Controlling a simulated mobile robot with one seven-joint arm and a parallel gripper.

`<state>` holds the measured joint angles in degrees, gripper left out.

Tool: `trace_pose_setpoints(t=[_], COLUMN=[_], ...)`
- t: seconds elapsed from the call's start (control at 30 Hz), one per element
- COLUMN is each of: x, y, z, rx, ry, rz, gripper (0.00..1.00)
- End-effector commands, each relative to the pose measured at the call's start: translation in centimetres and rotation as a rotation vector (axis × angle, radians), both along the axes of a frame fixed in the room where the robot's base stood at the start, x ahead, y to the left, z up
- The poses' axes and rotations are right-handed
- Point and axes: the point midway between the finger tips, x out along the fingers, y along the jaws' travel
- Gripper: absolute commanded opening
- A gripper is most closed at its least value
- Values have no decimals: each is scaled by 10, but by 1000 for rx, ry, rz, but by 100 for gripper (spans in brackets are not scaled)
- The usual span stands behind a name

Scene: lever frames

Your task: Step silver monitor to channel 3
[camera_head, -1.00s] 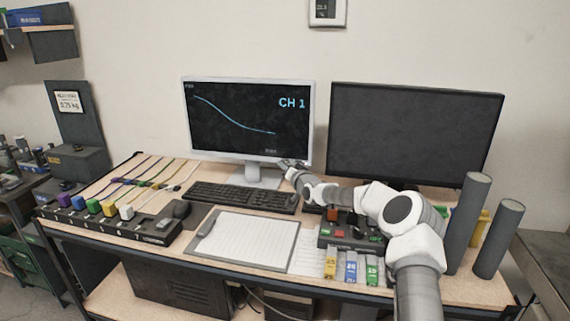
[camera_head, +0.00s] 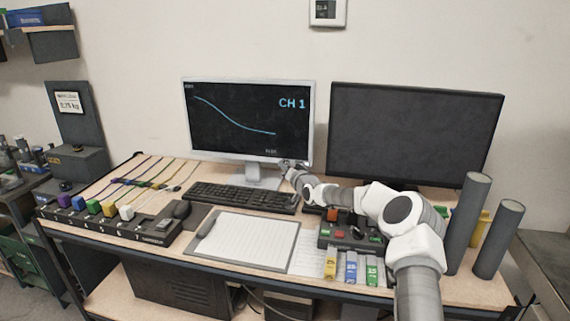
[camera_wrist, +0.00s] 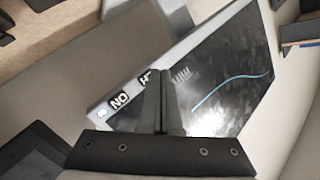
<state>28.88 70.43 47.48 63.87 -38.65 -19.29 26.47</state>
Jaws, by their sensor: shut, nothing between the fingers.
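The silver monitor (camera_head: 249,121) stands at the back of the desk, its screen on with a blue curve and the text "CH 1". My gripper (camera_head: 285,165) is at the lower right of its frame. In the wrist view, the silver monitor (camera_wrist: 228,85) appears tilted, with dark labels on its bezel, one (camera_wrist: 119,101) reading "NO" and another (camera_wrist: 147,78) partly hidden by my fingers. My gripper (camera_wrist: 161,75) is shut and empty, its fingertips close over the bezel by the labels. I cannot tell whether they touch it.
A black monitor (camera_head: 414,132) with a dark screen stands to the right. A keyboard (camera_head: 243,197) lies in front of the silver monitor. A clipboard (camera_head: 245,240), a control box (camera_head: 352,235) and two grey cylinders (camera_head: 497,240) are nearer the front and right. Cables (camera_head: 140,178) lie on the left.

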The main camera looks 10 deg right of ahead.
Motion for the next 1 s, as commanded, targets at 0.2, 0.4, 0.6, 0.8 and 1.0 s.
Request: trace_pose_setpoints(t=[0.2,0.4,0.6,0.8,1.0], x=[0,0,0,4,8], y=[0,0,0,-1,-3], z=[0,0,-1,-2,-1], rx=[0,0,0,1,0], ry=[0,0,0,-2,-1], rz=[0,0,0,1,-1], gripper=[0,0,0,0,0])
